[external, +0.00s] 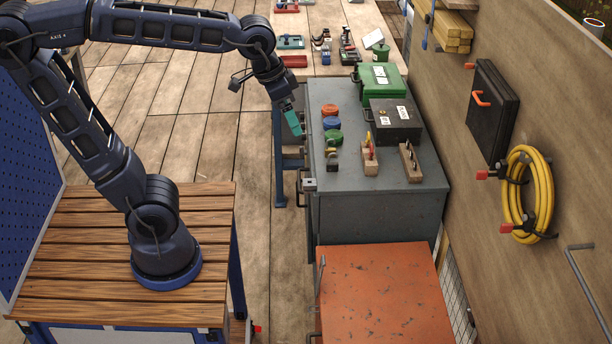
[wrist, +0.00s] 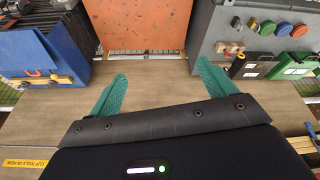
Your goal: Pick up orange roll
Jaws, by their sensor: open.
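The orange roll (external: 329,110) lies on top of the grey cabinet, at the far end of a short row of rolls near the cabinet's left edge. A blue roll (external: 331,123) and a green roll (external: 334,137) lie in front of it. In the wrist view the orange roll (wrist: 300,31) shows small at the upper right. My gripper (external: 296,130) hangs tilted beside the cabinet's left edge, left of the rolls and apart from them. In the wrist view its two teal fingers (wrist: 162,72) are spread wide with nothing between them.
Wooden tool holders (external: 410,162) stand toward the near right. A lower orange cabinet (external: 385,300) is in front. A yellow hose (external: 541,195) hangs on the right wall.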

